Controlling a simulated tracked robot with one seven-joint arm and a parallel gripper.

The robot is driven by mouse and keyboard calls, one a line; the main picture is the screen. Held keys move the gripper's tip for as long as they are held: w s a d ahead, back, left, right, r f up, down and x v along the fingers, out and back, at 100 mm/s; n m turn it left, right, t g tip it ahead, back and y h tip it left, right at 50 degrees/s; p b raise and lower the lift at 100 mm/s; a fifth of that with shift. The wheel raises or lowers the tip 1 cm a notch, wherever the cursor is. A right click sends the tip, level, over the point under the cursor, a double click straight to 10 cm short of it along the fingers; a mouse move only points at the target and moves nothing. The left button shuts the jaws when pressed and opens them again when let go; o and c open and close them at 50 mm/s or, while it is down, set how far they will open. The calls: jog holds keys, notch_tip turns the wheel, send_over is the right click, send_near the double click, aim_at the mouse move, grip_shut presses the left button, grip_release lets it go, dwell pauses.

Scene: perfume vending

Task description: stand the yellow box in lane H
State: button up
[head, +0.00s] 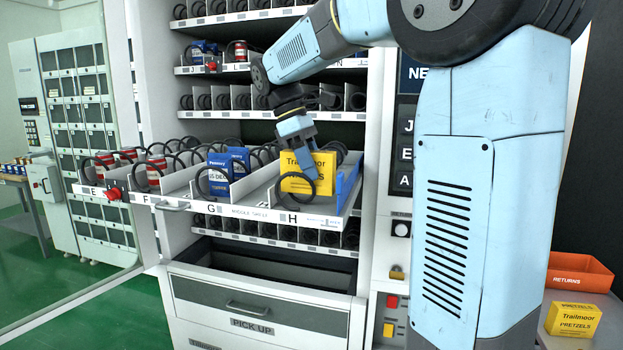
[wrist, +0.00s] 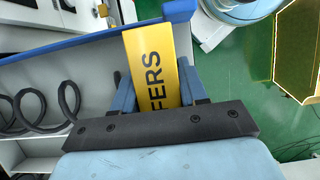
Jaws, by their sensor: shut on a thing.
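The yellow box (head: 323,161), marked Trailmoor, is upright at the front of lane H on the pulled-out middle shelf (head: 262,211). Lane H's black coil (head: 291,199) loops by its lower front. I cannot tell whether its base rests on the lane floor. My gripper (head: 307,160) comes down from above and is shut on the box. In the wrist view the box (wrist: 152,60) shows its top with the letters FERS, between my two blue fingers. The blue side wall (wrist: 95,40) of the shelf runs close beside it.
Blue boxes (head: 220,172) stand in lane G to the left, behind a coil. Red-and-white cans (head: 155,170) stand in lanes further left. A second yellow Trailmoor box, marked pretzels (head: 572,320), stands before the orange returns bin (head: 580,272) at lower right.

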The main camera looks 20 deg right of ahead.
jog(key=shift+f, duration=1.45)
jog(key=o, duration=1.2)
jog(key=v, duration=1.2)
